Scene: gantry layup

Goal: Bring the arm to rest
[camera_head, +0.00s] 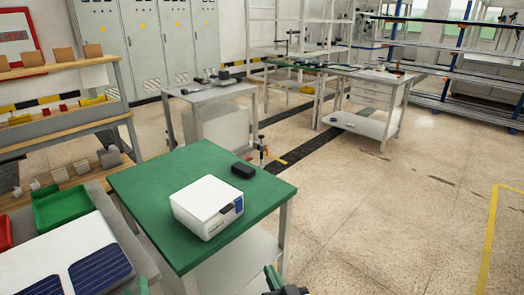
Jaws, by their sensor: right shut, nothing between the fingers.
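My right gripper (273,277) shows at the bottom edge, right of centre. Its green fingertips are shut with nothing between them, and it is in front of the green-topped table (150,185). The rest of that arm is out of the frame. A small green tip of my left gripper (141,287) shows at the bottom edge, further left, near the panels. Too little of it is in view to tell whether it is open or shut.
A white box (205,203) and a small black object (243,170) lie on the green table. Dark blue panels (100,271) and a green bin (64,207) are at the left. Grey tables (215,92) stand behind. The floor at right is clear.

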